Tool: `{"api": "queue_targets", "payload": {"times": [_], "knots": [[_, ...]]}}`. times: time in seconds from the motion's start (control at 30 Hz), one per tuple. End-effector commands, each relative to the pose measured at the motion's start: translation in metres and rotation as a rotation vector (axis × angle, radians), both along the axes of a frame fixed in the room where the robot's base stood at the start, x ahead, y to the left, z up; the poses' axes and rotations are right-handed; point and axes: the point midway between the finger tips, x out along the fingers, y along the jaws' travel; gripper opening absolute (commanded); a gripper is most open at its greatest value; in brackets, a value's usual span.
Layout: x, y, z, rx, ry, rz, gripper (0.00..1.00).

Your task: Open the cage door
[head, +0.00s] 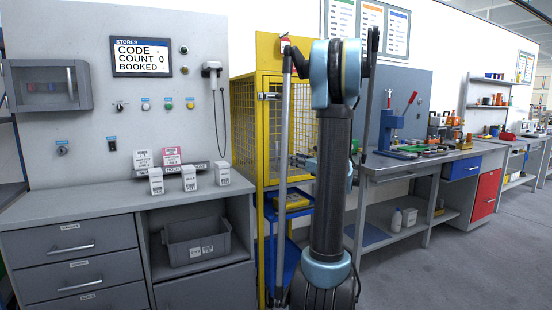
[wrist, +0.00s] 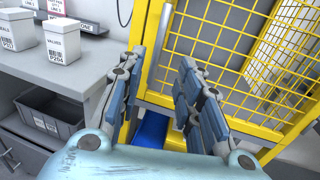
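The yellow cage (head: 243,120) stands in the middle of the head view, partly hidden by my arm. In the wrist view its mesh door (wrist: 228,45) fills the upper right and appears shut. A grey upright bar handle (wrist: 163,35) runs along the door's left side. My gripper (wrist: 160,64) is open, with a wide gap between its blue-grey padded fingers. The handle shows above and between the fingertips, and no grip on it is visible. I cannot tell whether the fingers touch it. In the head view my arm hides most of the gripper.
A grey cabinet (head: 75,222) with a worktop and small white boxes (head: 190,178) stands left of the cage. A blue cart (head: 275,215) is beneath the cage. A workbench (head: 420,160) with a blue press stands to the right. Open floor lies at the lower right.

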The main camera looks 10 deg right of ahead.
Motion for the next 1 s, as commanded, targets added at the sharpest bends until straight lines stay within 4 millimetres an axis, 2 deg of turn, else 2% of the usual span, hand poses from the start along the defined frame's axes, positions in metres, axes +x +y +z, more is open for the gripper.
{"api": "queue_targets", "payload": {"times": [0.6,0.8,1.0], "knots": [[0.094,0.057,0.000,-0.002,0.000,0.003,0.33],[0.115,0.069,0.000,-0.002,0.000,0.002,0.33],[0.124,0.075,0.000,-0.002,0.000,0.001,0.33]]}}
